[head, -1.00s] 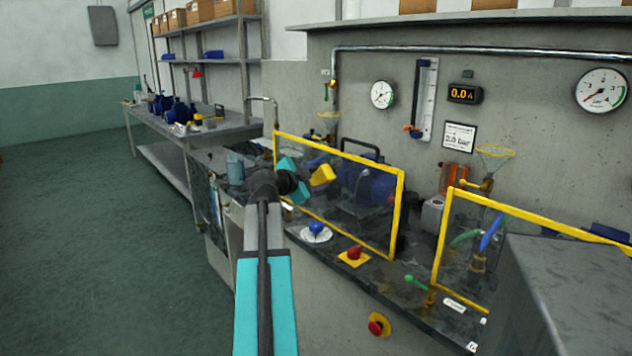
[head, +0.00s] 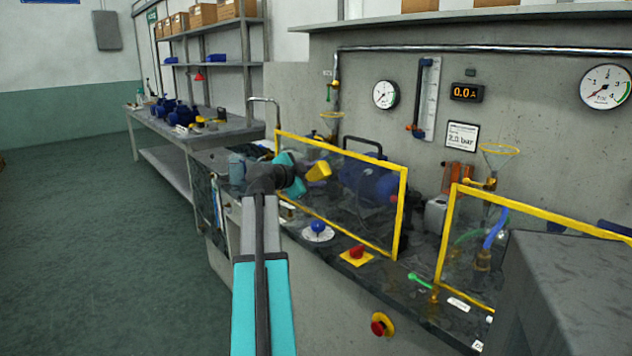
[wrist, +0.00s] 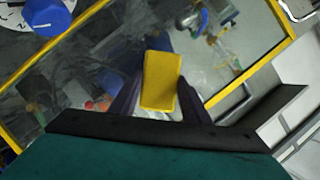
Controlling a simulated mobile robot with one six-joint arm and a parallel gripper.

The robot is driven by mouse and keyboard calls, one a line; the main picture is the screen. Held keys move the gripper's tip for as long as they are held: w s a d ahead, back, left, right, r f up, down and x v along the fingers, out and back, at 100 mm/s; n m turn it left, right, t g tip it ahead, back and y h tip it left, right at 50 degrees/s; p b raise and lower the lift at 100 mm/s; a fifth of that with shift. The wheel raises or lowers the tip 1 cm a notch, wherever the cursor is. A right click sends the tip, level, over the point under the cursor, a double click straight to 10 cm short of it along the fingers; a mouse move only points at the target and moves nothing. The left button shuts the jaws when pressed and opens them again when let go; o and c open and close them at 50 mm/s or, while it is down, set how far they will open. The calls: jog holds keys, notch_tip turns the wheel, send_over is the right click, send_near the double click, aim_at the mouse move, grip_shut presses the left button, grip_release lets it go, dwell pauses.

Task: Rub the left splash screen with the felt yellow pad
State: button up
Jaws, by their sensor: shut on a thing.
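The left splash screen (head: 362,190) is a clear pane in a yellow frame, standing upright along the front of the bench. It fills much of the wrist view (wrist: 75,65), with some cloudy smears on it. The felt yellow pad (head: 318,171) is in my gripper (head: 304,176), in front of the screen's left half. In the wrist view the pad (wrist: 161,80) sits between my two dark fingers, which are shut on it. I cannot tell whether the pad touches the pane.
A blue knob (head: 318,227) and a red knob (head: 357,251) stand on the bench ledge before the screen. A red emergency button (head: 381,324) is on the bench front. A second yellow-framed screen (head: 530,212) stands to the right. The floor at left is clear.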

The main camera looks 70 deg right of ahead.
jog(key=shift+w+d+b, duration=0.3)
jog(key=shift+w+d, duration=0.1)
jog(key=shift+w, duration=0.1)
jog(key=shift+d, duration=0.1)
jog(key=shift+w+d+b, duration=0.45)
jog(key=shift+w+b, duration=0.15)
jog(key=shift+w, duration=0.2)
jog(key=shift+w+d+b, duration=0.45)
jog(key=shift+w+b, duration=0.1)
jog(key=shift+w, duration=0.25)
jog(key=w+a+b, duration=0.2)
jog(key=w+a, duration=0.1)
jog(key=a, duration=0.2)
jog(key=shift+w, duration=0.15)
jog(key=shift+a, duration=0.15)
jog(key=shift+w+a+b, duration=0.2)
jog(key=shift+w+a, duration=0.2)
jog(key=shift+a, duration=0.2)
jog(key=shift+w+a+b, duration=0.2)
jog(key=shift+w+a, duration=0.2)
jog(key=shift+a, duration=0.2)
